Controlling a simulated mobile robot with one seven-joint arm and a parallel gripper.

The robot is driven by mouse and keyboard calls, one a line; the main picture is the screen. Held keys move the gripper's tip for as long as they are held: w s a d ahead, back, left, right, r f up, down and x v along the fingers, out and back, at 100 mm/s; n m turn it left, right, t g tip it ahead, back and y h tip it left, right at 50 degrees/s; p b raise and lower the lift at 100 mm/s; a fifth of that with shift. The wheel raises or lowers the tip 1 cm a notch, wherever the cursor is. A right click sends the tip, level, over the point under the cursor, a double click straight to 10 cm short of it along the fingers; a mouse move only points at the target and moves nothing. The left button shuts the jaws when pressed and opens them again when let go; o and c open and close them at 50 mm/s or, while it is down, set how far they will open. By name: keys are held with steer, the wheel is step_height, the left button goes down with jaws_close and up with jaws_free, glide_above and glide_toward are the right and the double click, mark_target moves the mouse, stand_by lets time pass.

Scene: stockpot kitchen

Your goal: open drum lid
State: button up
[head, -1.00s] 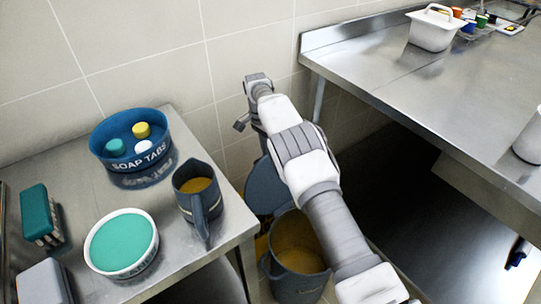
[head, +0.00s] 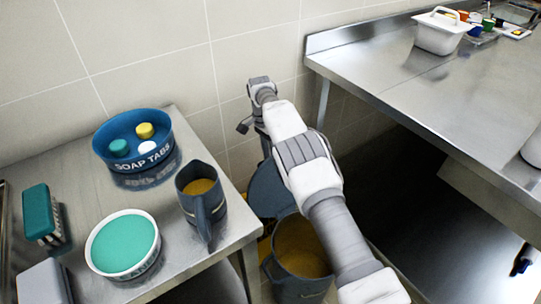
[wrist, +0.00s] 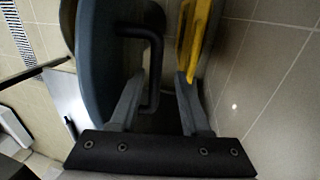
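The drum (head: 299,284) stands on the floor between the two counters, with its mouth open and yellow-brown contents showing. Its blue-grey lid (head: 268,190) stands steeply raised at the drum's back, on the wall side, partly hidden by my arm. In the wrist view the lid (wrist: 97,75) fills the left, with a black loop handle (wrist: 157,65) on its face. My gripper (wrist: 158,100) is open, its fingers on either side of the handle's bar with gaps visible. In the head view my gripper is hidden behind the lid and arm.
A yellow object (wrist: 195,40) is close to the right finger. The tiled wall is close behind. The left counter (head: 215,238) holds a soap-tabs tub (head: 108,150), a jug (head: 190,205) and a green-topped bowl (head: 95,262). The right steel counter (head: 420,85) flanks my arm.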

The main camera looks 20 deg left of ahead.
steer(key=shift+r, duration=0.15)
steer(key=d+r+p, duration=0.4)
steer(key=d+r, duration=0.6)
steer(key=d, duration=0.1)
steer(key=shift+d+r, duration=0.35)
stand_by(0.5)
